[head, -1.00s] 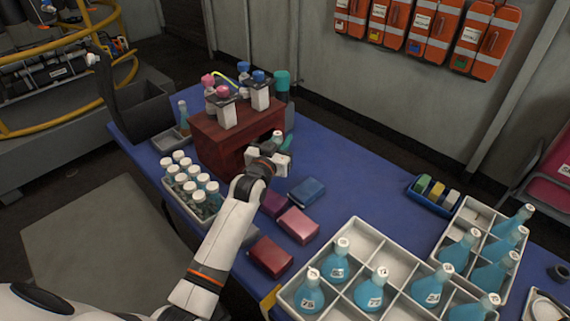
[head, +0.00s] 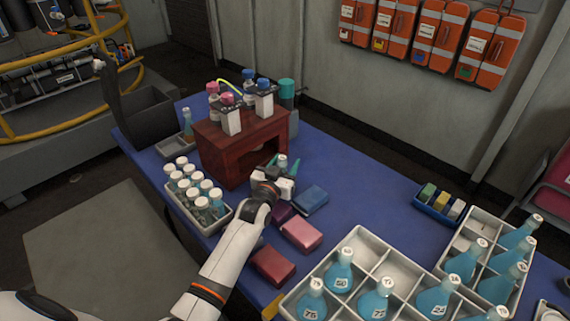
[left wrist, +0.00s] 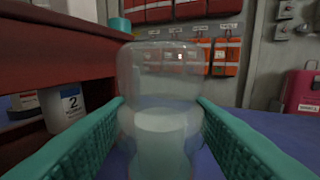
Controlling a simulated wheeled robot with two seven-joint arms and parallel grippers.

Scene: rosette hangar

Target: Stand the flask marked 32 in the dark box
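My left gripper (head: 281,166) is beside the dark red wooden stand, above the blue table. Its teal finger pads are shut on a clear vessel (left wrist: 160,100) with pale contents, upright, seen close in the left wrist view. Its pale cap (head: 282,160) shows between the fingers in the head view. I cannot read a number on it, so I cannot tell whether it is the flask marked 32. A dark open box (head: 150,122) stands at the far left end of the table, with a tall dark panel on its left. My right gripper is not in view.
The red stand (head: 222,150) carries several bottles. A tray of white-capped vials (head: 222,222) is left of my arm. Small boxes (head: 301,234) lie close by on the table. Divided trays (head: 335,255) of blue flasks are at right. The table's middle right is clear.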

